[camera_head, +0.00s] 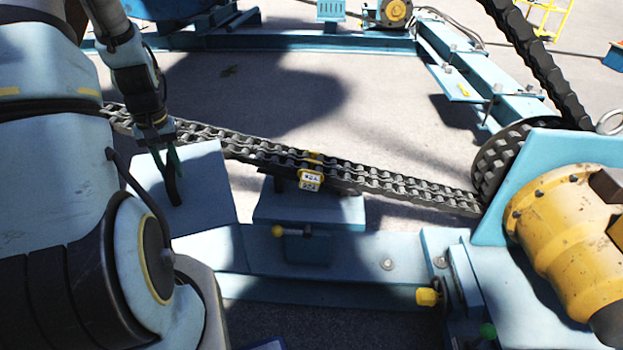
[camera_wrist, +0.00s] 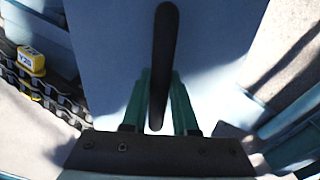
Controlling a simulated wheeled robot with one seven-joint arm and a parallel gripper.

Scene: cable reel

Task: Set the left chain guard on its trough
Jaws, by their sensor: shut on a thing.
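The left chain guard (camera_head: 212,185) is a light blue plate with a black bar handle, in front of the chain's left stretch. My gripper (camera_head: 173,160) comes down from above, its green fingers shut on the handle. In the wrist view my gripper (camera_wrist: 160,80) has a finger on each side of the black handle (camera_wrist: 164,45), and the guard's pale face (camera_wrist: 110,60) fills the middle. The guard's lower edge is near the blue frame beam (camera_head: 340,255); I cannot tell whether they touch. The trough is not clearly distinguishable.
The double-row chain (camera_head: 400,187) slants down to a sprocket (camera_head: 500,155) at right. It carries a yellow tag (camera_head: 311,180) above a blue plate (camera_head: 340,210). A yellow-knobbed lever (camera_head: 278,231) stands in front. A yellow motor (camera_head: 565,230) occupies the right. Open floor lies behind the chain.

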